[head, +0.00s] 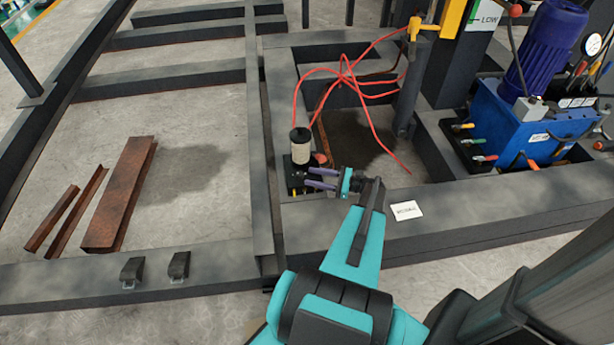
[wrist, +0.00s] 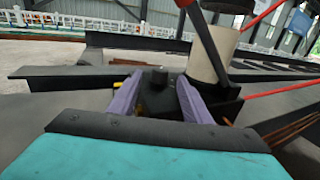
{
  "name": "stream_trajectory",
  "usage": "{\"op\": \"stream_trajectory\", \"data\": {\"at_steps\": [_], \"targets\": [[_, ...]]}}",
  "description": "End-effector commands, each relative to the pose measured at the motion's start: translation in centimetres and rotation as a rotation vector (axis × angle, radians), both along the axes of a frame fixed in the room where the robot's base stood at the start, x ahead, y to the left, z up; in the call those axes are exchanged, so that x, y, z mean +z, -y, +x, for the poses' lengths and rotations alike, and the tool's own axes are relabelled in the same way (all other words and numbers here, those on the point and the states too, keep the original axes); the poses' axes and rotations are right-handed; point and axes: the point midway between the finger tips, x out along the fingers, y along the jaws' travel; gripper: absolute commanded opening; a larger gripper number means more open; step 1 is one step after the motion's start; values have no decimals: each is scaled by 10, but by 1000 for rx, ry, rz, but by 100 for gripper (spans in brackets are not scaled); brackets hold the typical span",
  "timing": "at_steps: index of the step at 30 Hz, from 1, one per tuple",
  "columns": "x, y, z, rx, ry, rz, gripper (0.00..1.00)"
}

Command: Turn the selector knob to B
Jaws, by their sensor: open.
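A black box (head: 296,178) sits on the dark steel frame, with a cream cylinder (head: 301,147) standing at its back. My gripper (head: 310,179) reaches over the box from the right, its purple fingers apart. In the wrist view, a dark knob-like part (wrist: 156,78) shows between the open fingers (wrist: 158,90), with the cylinder (wrist: 211,52) behind to the right. This part appears to be the selector knob; I cannot tell whether the fingers touch it. Its pointer and any letter B are not readable.
Red hoses (head: 345,78) loop behind the box. A blue pump unit (head: 530,125) stands at the right, and a white card (head: 406,210) lies on the front beam. Rusty steel pieces (head: 122,195) lie on the floor at left.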

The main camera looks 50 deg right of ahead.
Motion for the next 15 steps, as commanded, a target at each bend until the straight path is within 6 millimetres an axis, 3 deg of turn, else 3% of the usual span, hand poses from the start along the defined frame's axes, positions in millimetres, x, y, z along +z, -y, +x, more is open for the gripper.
{"op": "stream_trajectory", "data": {"at_steps": [6,15], "targets": [[0,-12,22,1,0,0,44],[0,-16,31,-2,-1,0,44]]}}
